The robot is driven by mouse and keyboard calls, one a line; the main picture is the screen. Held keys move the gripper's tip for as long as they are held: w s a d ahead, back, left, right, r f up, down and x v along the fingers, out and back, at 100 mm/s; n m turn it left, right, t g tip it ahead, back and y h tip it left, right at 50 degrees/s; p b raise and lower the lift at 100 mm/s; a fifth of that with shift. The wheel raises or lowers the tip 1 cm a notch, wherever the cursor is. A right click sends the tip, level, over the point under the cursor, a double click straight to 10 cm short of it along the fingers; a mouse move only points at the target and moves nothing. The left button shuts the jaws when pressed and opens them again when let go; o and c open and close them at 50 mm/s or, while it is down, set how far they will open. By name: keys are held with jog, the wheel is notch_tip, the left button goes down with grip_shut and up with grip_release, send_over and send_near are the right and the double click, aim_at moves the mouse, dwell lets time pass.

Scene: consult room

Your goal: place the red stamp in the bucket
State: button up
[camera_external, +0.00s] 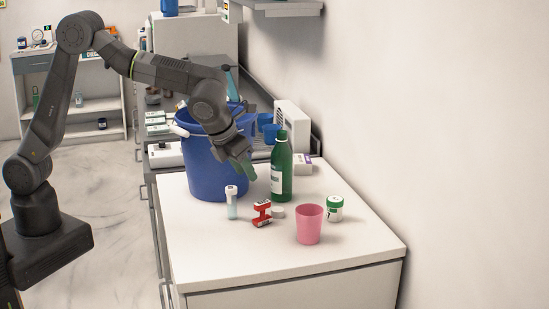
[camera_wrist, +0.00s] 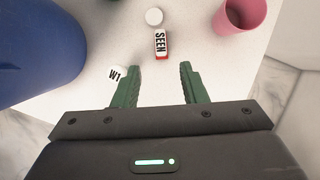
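The red stamp (camera_external: 262,214) stands on the white counter in front of the green bottle. In the wrist view its top, marked "SEEN" (camera_wrist: 160,44), lies ahead of the gripper, roughly in line with the gap between the fingers. The blue bucket (camera_external: 212,165) stands behind and left of the stamp. Its side also fills the upper left of the wrist view (camera_wrist: 45,45). My gripper (camera_wrist: 160,82) is open, its two green fingers apart with nothing between them. In the external view my gripper (camera_external: 249,172) hangs in front of the bucket, above the counter.
A green bottle (camera_external: 281,168) stands behind. A round white item (camera_external: 278,211) is close by the stamp. The counter's front (camera_external: 270,255) is clear.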

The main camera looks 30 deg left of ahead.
jog(key=shift+o, duration=0.5)
jog(key=shift+v, duration=1.15)
jog(key=g, duration=0.1)
send_near(261, 202)
jog(key=shift+y, duration=0.3)
jog(key=x, duration=0.5)
jog(key=shift+d+f, duration=0.25)
jog(key=shift+f, duration=0.1)
jog(key=shift+w+p+x, duration=0.2)
jog(key=shift+p+x, duration=0.3)
jog(key=shift+x, duration=2.1)
jog(key=shift+r, duration=0.1)
grip_shut()
